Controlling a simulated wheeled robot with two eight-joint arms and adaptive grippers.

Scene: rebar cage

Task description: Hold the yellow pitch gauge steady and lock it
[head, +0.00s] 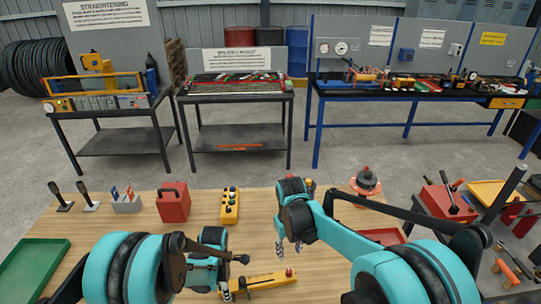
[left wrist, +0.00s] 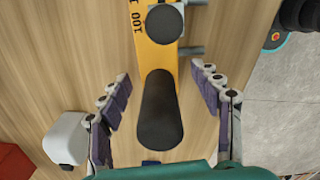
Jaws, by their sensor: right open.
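The yellow pitch gauge (head: 262,281) lies on the wooden table near its front, with a red knob on its right end. In the left wrist view, the gauge (left wrist: 158,53) shows a "100" mark, a round black knob (left wrist: 164,24) and a black handle (left wrist: 159,112). My left gripper (left wrist: 160,78) is open, with one finger on each side of the handle and visible gaps to both. In the head view, the left arm partly hides the gauge's left end. My right gripper (head: 289,250) is open and empty, pointing down above the table, behind the gauge's red-knob end.
On the table stand a red box (head: 173,203), a yellow button box (head: 230,206), a small grey holder (head: 127,204), two black levers and a green tray (head: 30,262). A red toolbox (head: 449,203) stands at right. Bare wood lies behind the gauge.

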